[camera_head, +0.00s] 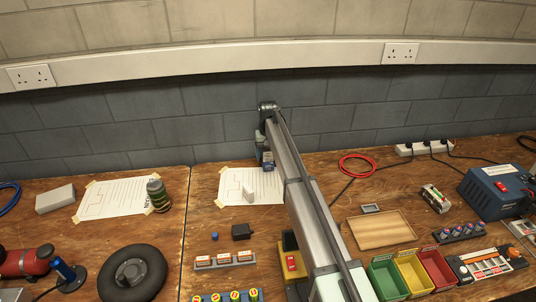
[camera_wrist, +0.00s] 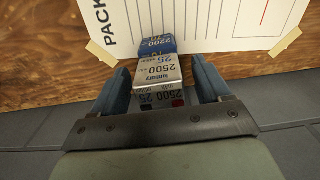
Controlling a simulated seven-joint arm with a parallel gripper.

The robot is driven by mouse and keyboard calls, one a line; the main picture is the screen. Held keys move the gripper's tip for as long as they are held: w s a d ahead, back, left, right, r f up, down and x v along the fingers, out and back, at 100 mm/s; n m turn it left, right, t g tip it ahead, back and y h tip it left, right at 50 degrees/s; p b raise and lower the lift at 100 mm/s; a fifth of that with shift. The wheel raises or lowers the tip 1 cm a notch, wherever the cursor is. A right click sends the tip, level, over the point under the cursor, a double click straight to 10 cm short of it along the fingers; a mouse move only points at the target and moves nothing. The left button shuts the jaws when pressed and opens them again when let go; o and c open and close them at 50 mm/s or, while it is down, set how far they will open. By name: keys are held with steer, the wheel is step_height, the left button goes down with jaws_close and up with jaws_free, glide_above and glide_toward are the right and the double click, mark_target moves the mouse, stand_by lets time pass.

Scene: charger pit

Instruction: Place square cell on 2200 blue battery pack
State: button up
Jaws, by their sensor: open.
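A silver-white block marked 2500 (camera_wrist: 158,70), which looks like the square cell, lies between the fingers of my gripper (camera_wrist: 160,64) in the wrist view. The fingers are open, one on each side, with a gap visible at least on the right. A blue pack marked 2200 (camera_wrist: 156,45) shows just beyond the block. The block overlaps it in view; I cannot tell how much it rests on it. In the head view my gripper (camera_head: 262,146) is at the back of the bench, partly hidden by my arm, with a small blue piece of the pack (camera_head: 268,156) beside it.
A taped paper sheet (camera_wrist: 220,18) lies beyond the pack. On the bench are a white upright piece (camera_head: 248,196), a black block (camera_head: 241,231), a wooden tray (camera_head: 355,233), coloured bins (camera_head: 411,268) and a blue power unit (camera_head: 490,190). The wall stands close behind my gripper.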

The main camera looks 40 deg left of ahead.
mark_target(268, 149)
step_height(268, 149, up, 12)
steer(key=shift+r, duration=0.15)
stand_by(0.6)
stand_by(0.4)
